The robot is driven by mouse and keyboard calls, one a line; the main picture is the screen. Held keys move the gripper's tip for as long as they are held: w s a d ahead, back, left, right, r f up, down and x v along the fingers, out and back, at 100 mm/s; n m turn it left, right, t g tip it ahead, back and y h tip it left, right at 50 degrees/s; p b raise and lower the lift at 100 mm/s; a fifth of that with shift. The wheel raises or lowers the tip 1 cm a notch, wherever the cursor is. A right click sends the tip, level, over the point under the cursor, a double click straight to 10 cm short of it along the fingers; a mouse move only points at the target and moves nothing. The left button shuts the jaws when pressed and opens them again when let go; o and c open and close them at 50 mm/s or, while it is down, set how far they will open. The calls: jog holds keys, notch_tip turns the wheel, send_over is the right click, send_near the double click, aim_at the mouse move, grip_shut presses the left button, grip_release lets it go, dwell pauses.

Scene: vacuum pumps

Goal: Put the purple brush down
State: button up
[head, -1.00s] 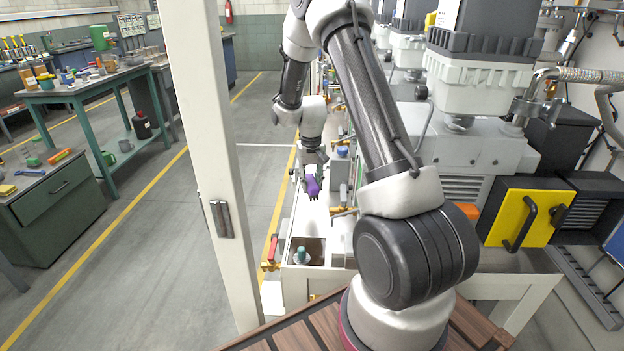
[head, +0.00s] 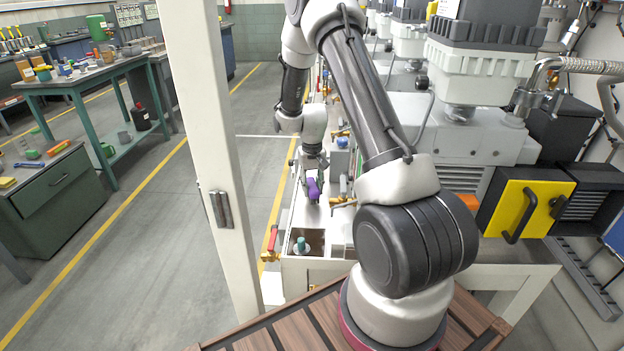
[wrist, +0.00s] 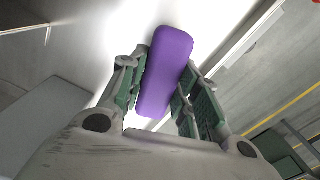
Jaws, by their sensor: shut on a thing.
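The purple brush (wrist: 165,72) is held between the two green-padded fingers of my gripper (wrist: 160,85) in the wrist view. In the head view the brush (head: 313,190) shows small below my gripper (head: 314,178), over the white top of the long bench (head: 307,217). I cannot tell whether the brush touches that surface. Any bristles are hidden.
A square opening with a teal-topped object (head: 301,245) is at the bench's near end. A red-handled valve (head: 271,240) sticks out at its left corner. Brass fittings (head: 341,201) and pumps (head: 470,140) line the right. A white post (head: 210,150) stands left.

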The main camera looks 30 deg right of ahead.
jog(key=shift+f, duration=0.4)
jog(key=shift+f, duration=0.3)
dwell(0.3)
jog(key=o, duration=1)
jog(key=shift+r, duration=0.1)
notch_tip(320, 180, up, 12)
jog(key=shift+f, duration=0.1)
grip_shut()
